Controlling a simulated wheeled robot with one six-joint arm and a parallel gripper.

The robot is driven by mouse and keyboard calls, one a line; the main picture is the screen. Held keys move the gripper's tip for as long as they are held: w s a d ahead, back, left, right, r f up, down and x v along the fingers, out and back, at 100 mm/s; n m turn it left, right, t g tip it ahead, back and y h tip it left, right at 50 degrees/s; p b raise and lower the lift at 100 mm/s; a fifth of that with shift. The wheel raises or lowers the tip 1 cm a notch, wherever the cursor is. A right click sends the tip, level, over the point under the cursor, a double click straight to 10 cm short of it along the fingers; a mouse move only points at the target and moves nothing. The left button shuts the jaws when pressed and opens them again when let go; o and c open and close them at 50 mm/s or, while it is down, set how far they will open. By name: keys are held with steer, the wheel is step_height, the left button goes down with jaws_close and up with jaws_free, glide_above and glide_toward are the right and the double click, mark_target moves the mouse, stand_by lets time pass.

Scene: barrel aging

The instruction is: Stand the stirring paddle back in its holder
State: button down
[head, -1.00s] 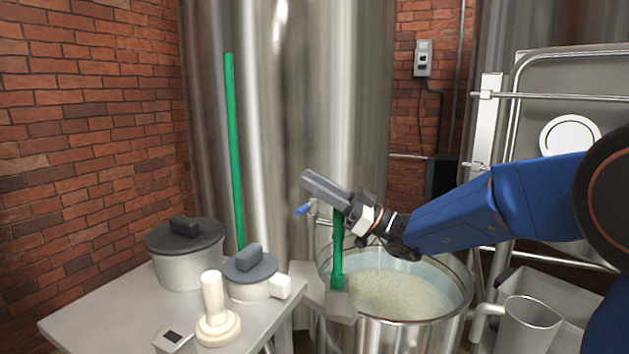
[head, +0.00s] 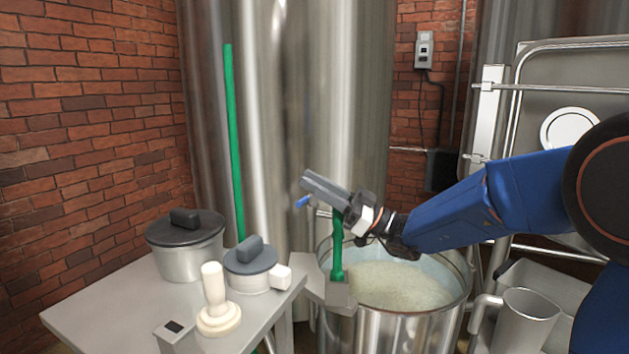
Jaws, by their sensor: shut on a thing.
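My gripper (head: 326,190) is shut on a short green shaft, which I take to be the stirring paddle (head: 337,250). The paddle hangs down from the jaws, nearly upright, above the left rim of the vat. Its lower visible end meets a grey bracket (head: 340,295), apparently the holder, between the table corner and the vat. I cannot tell whether the end is inside the bracket or in front of it. Anything of the paddle below that is hidden.
The open steel vat (head: 400,328) holds pale, frothy liquid. The table (head: 90,318) carries two lidded pots (head: 188,262) and a cream pestle-like piece (head: 215,305). A tall green pole (head: 234,140) stands behind it. A steel jug (head: 525,322) is at the right.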

steer(key=shift+f, duration=0.2)
steer(key=c, duration=1.5)
jaws_free()
steer(key=shift+o, duration=0.2)
steer(key=shift+v, duration=4)
